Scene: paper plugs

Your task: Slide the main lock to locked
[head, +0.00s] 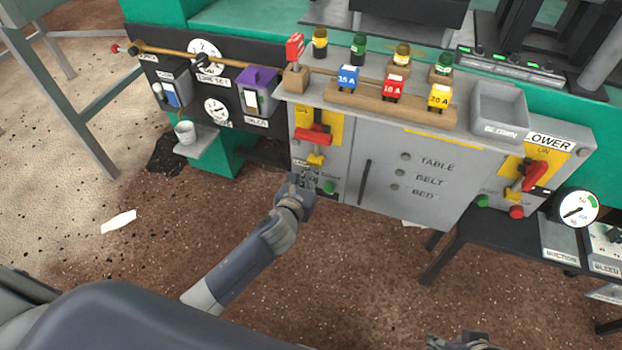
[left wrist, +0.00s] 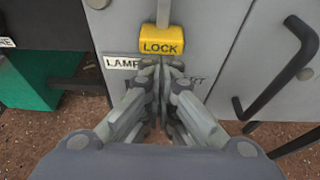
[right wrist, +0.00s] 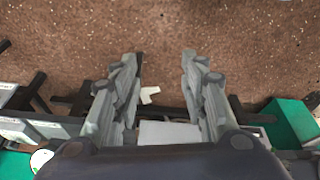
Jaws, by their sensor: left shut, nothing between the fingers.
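The main lock is a yellow block (head: 316,159) marked LOCK, below the red switch handle (head: 313,136) on the left of the grey cabinet. In the left wrist view the lock (left wrist: 161,41) sits on a pale vertical rail. My left gripper (head: 305,179) is shut and empty, its fingertips just below the lock's lower edge. In the left wrist view the shut fingertips (left wrist: 163,66) point up at the lock; I cannot tell whether they touch it. My right gripper (right wrist: 160,58) is open and empty over the floor, low in the head view.
A black door handle (head: 364,182) stands out to the right. A second red switch (head: 534,174) with a yellow lock is at the cabinet's right. Fuses stand on a wooden rail (head: 420,110) above.

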